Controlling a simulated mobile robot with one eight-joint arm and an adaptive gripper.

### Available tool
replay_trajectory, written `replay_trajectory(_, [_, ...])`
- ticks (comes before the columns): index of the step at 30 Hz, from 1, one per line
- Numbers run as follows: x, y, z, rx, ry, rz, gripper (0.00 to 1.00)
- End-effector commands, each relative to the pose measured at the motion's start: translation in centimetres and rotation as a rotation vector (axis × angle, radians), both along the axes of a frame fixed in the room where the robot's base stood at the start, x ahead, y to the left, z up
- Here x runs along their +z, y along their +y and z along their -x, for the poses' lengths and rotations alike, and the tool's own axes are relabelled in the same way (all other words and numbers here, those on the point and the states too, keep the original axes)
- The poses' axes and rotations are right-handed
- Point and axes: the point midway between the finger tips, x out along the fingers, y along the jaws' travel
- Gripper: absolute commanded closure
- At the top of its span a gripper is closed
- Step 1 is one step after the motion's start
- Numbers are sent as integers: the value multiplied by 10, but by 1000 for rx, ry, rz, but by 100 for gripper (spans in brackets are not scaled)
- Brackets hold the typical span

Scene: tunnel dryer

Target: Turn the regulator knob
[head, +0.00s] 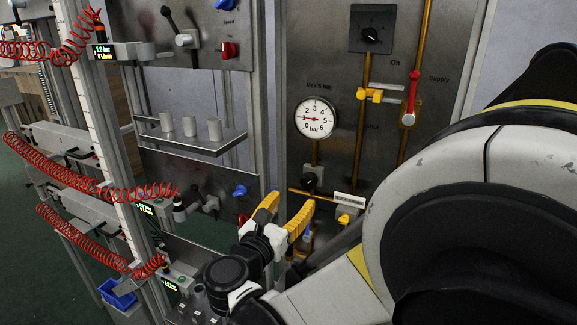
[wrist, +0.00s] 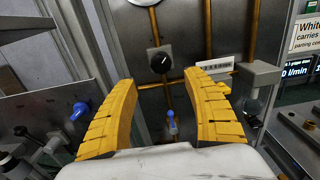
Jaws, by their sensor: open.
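The regulator knob is likely the black round knob (head: 312,178) below the pressure gauge (head: 316,117) on the grey panel. It also shows in the wrist view (wrist: 159,60), ahead of the fingertips, with a pale mark on its face. The gauge needle points left, near the low end of the scale. My gripper (head: 288,204) has yellow ribbed fingers spread apart with nothing between them. In the wrist view the fingers (wrist: 158,80) frame the knob from left and right, apart from it. In the head view the gripper is below and left of the knob.
Brass pipes (head: 362,130) run along the panel, with a yellow valve (head: 376,95) and a red-handled valve (head: 411,98). A black rotary switch (head: 370,35) sits above. A blue-handled valve (wrist: 172,122) lies below the knob. A shelf with grey cylinders (head: 190,142) stands left.

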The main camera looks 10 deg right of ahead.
Motion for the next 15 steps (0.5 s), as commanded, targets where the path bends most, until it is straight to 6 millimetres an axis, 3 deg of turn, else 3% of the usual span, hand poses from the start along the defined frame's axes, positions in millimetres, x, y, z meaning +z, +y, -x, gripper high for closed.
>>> replay_trajectory(15, [-1,-54,-72,-4,0,-1,41])
